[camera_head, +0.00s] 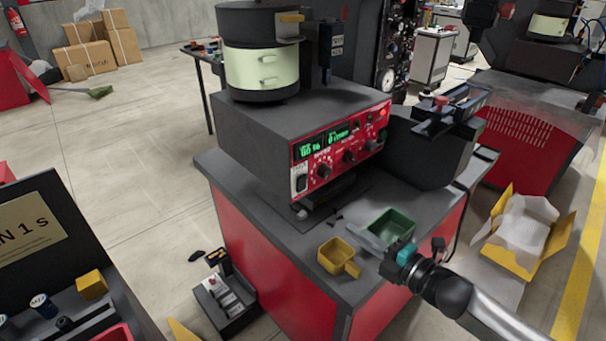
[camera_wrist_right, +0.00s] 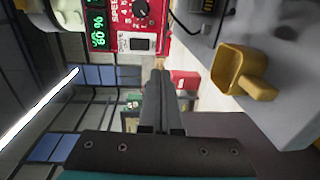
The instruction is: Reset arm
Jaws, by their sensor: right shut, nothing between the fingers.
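My right arm comes in from the lower right in the head view. Its gripper (camera_head: 362,234) is shut and empty, held over the front of the grey-topped bench. In the right wrist view, the two grey fingers (camera_wrist_right: 160,74) lie together with nothing between them. The left gripper is not in view. A yellow scoop (camera_head: 333,255) stands on the bench just left of the gripper. It also shows in the right wrist view (camera_wrist_right: 226,70), apart from the fingers. A green bin (camera_head: 392,222) is just behind the gripper and partly hidden by it.
The bowl feeder (camera_head: 262,68) stands on a control box with a red panel (camera_head: 340,146) at the back of the bench (camera_head: 290,245). A dark hopper (camera_head: 430,150) is to its right. An open yellow carton (camera_head: 520,235) is beyond the bench's right edge.

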